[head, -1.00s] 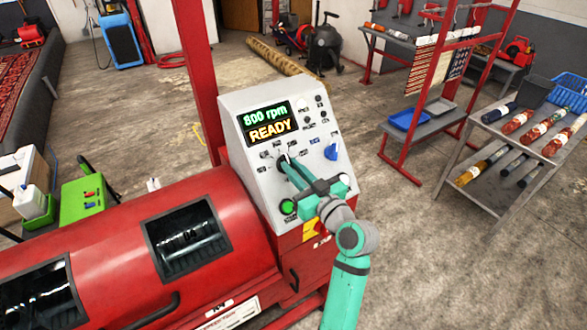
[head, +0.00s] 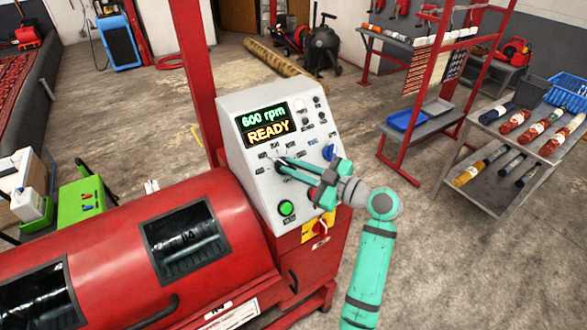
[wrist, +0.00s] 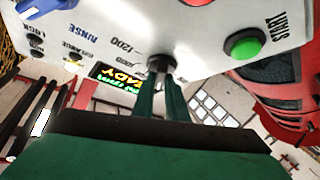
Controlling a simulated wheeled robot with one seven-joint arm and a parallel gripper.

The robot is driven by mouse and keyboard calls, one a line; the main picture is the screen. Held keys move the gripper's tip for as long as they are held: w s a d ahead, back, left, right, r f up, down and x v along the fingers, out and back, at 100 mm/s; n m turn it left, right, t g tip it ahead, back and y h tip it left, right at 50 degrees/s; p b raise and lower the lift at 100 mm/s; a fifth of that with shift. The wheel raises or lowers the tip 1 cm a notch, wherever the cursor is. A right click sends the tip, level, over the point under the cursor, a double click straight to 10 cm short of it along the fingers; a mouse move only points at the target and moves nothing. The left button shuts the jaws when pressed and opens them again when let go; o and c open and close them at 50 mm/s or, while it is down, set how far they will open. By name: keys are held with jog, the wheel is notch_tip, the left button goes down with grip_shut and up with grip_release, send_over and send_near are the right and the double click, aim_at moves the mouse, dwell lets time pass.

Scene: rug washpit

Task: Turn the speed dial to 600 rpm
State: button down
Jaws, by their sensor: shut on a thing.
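The control panel (head: 250,180) is a pale sloped box at the end of a red drum machine. Its display (head: 266,126) reads "600 rpm" and "READY". The speed dial (wrist: 160,64) is a small dark knob in the wrist view, with printed marks such as 1200 around it. My gripper (head: 279,164) reaches the panel from the right in the head view and covers most of the dial there. In the wrist view its two green fingers (wrist: 165,78) are closed on the dial.
A green START button (head: 287,208) sits below the dial. A blue RINSE knob (head: 329,152) is at the panel's right. A yellow and red switch (head: 319,226) is on the machine's side. Open floor lies to the right, before a shelf of rolls (head: 480,190).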

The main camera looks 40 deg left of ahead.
jog(key=shift+w+n+g, duration=0.1)
jog(key=shift+n+g, duration=0.3)
jog(key=shift+n, duration=0.2)
jog(key=c, duration=1.8)
grip_release()
jog(key=shift+o, duration=0.2)
jog(key=d+r, duration=0.1)
jog(key=d, duration=0.9)
jog(key=shift+w+d+r, duration=0.15)
jog(key=shift+d, duration=0.25)
